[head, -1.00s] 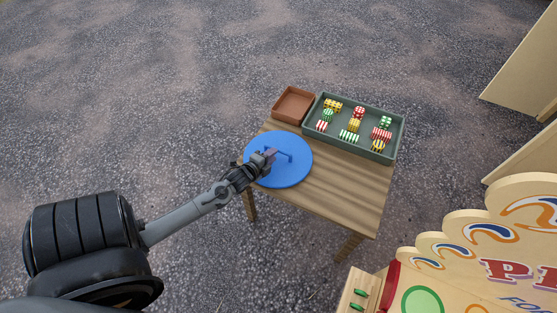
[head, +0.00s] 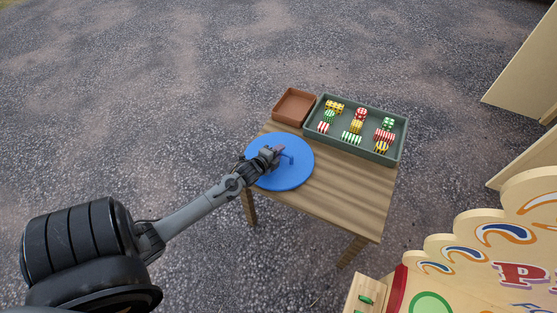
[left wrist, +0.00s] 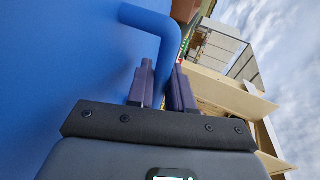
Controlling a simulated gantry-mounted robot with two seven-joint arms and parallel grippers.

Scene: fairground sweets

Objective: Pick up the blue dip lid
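The blue dip lid (head: 292,177) is a round flat disc with a raised bar handle, on the left part of the wooden table. My left gripper (head: 279,151) is over the lid at its handle. In the left wrist view the lid (left wrist: 60,60) fills the left side, and its bent handle runs down between the two dark fingers of my left gripper (left wrist: 163,72). The fingers are close together with the handle between them, so the gripper looks shut on it. The lid looks flat; anything under it is hidden. My right gripper is not in view.
A green tray (head: 397,158) with several striped and dotted sweets stands at the table's back right. An empty brown box (head: 281,116) is beside it. The front of the wooden table (head: 345,205) is clear. A painted stall board (head: 470,255) stands at lower right.

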